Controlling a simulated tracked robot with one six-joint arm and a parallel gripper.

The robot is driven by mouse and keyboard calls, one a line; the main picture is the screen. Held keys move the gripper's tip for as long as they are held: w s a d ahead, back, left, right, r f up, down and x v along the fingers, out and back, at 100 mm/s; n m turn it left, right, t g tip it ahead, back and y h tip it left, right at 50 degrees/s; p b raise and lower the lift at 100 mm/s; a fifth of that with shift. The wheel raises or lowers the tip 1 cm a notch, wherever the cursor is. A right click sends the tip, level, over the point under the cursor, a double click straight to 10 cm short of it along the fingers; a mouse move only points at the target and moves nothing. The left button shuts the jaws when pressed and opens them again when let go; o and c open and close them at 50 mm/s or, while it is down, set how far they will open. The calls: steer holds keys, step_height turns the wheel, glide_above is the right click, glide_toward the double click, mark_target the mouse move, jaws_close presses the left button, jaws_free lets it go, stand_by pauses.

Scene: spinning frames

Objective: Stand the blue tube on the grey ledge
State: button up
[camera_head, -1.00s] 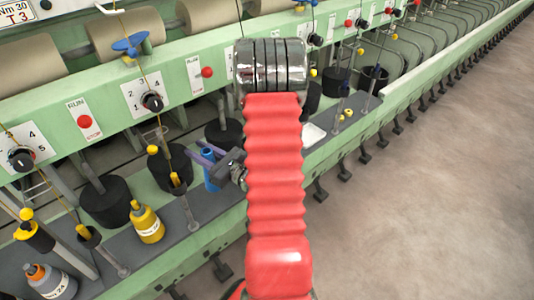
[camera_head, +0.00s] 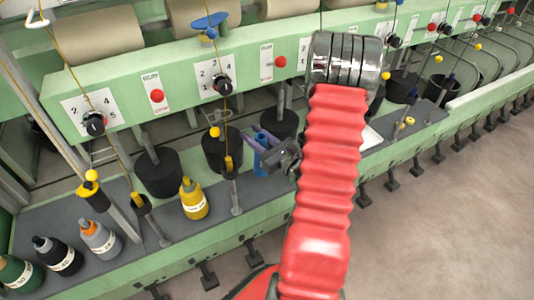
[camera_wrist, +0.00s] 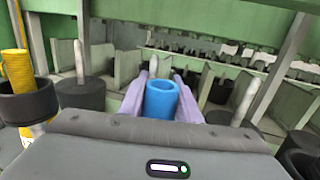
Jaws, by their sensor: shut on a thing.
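The blue tube (camera_wrist: 161,101) is upright between the two purple fingers of my gripper (camera_wrist: 160,92), which is shut on it. In the head view the tube (camera_head: 261,163) shows beside the gripper (camera_head: 266,150), partly hidden by the fingers and wrist. The grey ledge (camera_head: 120,262) runs along the front of the green machine. The tube is over or near the ledge's back part; I cannot tell whether its bottom touches anything.
A yellow bottle (camera_head: 194,199) stands on the ledge left of my gripper, with several labelled bottles (camera_head: 99,238) further left. Black cylinders (camera_head: 157,175) and thin rods stand behind. A white item (camera_head: 371,137) lies right of my arm. The floor at right is clear.

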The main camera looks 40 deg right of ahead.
steer(key=shift+f, duration=2.45)
steer(key=shift+f, duration=2.2)
steer(key=o, duration=1)
steer(key=s, duration=1.2)
steer(key=shift+a+f, duration=0.1)
